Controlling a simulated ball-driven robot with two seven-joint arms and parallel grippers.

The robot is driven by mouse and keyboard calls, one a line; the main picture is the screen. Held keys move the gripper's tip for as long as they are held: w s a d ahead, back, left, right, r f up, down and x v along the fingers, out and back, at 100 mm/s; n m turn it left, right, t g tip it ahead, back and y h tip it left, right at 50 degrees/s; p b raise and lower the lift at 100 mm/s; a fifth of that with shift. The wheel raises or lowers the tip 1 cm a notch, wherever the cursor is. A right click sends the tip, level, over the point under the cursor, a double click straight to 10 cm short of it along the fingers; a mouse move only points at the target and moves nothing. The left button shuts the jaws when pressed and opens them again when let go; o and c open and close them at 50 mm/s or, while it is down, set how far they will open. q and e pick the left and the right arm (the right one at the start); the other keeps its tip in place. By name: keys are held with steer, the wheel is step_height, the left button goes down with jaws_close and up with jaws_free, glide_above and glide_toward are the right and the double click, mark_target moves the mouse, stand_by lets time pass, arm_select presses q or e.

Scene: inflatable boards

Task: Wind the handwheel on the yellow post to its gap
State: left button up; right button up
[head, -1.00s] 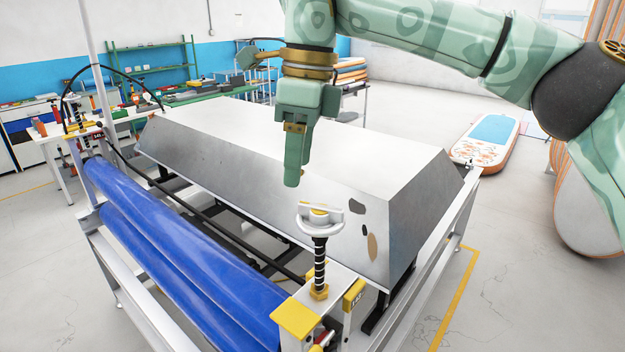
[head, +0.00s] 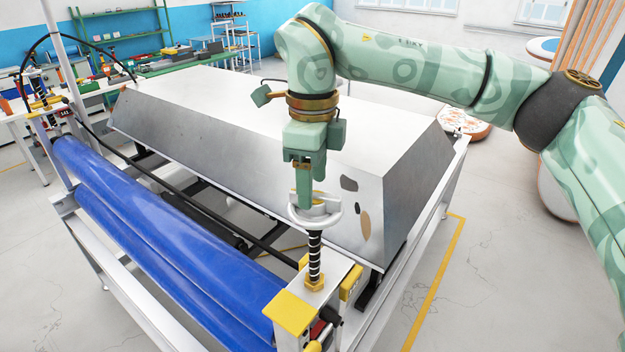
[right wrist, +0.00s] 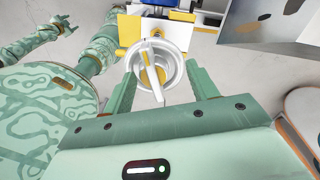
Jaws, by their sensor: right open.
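The handwheel (head: 331,216) is a pale ring with a crossbar, on a black threaded screw (head: 314,257) above the yellow-topped post (head: 292,312) at the roller frame's near corner. My right gripper (head: 304,204) points straight down at the handwheel in the head view. In the right wrist view the handwheel (right wrist: 176,72), with a white bar and yellow stripe, lies between the open fingers of my right gripper (right wrist: 165,88). I see no clear contact. A green gripper (right wrist: 45,28), likely my left, is small at the upper left there; its jaw state is unclear. The gap itself cannot be made out.
Two blue rollers (head: 165,235) run back to the left of the post. A large grey metal hood (head: 235,140) stands right behind the handwheel. Work benches line the back left, and an inflatable board (head: 470,128) lies at the right.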

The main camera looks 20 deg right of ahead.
steer(key=shift+w+f, duration=0.35)
steer(key=shift+f, duration=0.1)
steer(key=shift+s+f, duration=0.1)
steer(key=shift+s, duration=0.25)
steer(key=shift+s+d+r, duration=0.1)
steer(key=shift+s+r, duration=0.05)
steer(key=shift+s, duration=0.45)
steer(key=shift+s+r, duration=0.15)
steer(key=shift+s, duration=0.4)
steer(key=shift+w+f, duration=0.1)
steer(key=shift+w, duration=0.15)
steer(key=c, duration=0.5)
steer(key=shift+w+f, duration=0.1)
steer(key=shift+w, duration=0.25)
steer(key=c, duration=0.5)
steer(key=shift+m+b, duration=0.5)
steer(key=shift+m, duration=0.7)
arm_select(q)
steer(key=shift+s+f+b, duration=0.3)
steer(key=shift+f+b, duration=0.15)
steer(key=shift+f, duration=0.2)
steer(key=shift+s+f+b, duration=0.3)
steer(key=shift+f+b, duration=0.15)
steer(key=shift+f, duration=0.2)
arm_select(e)
steer(key=shift+r+m, duration=0.2)
steer(key=shift+m, duration=2.1)
